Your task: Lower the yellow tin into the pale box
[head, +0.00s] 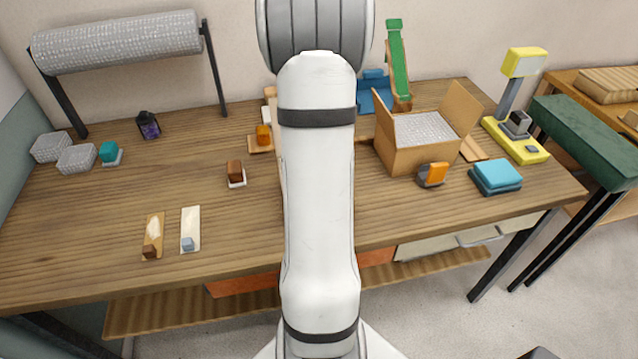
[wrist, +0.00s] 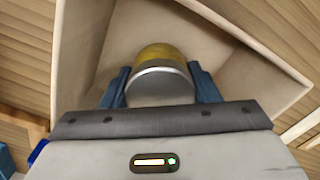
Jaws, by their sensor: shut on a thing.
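The yellow tin (wrist: 163,55), with a silvery end, is between the two blue fingers of my gripper (wrist: 160,80) in the wrist view. My gripper is shut on it. The pale box (wrist: 260,70) is open and surrounds the tin in that view, its walls rising on the left, far and right sides. I cannot tell how far the tin is above the box floor. In the head view my arm hides the gripper, the tin and most or all of the pale box.
A cardboard box (head: 402,160) with raised flaps and bubble wrap stands right of my arm. An orange-and-grey tape dispenser (head: 433,174) and teal blocks (head: 496,177) are near it. A roll of bubble wrap (head: 118,42) stands back left.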

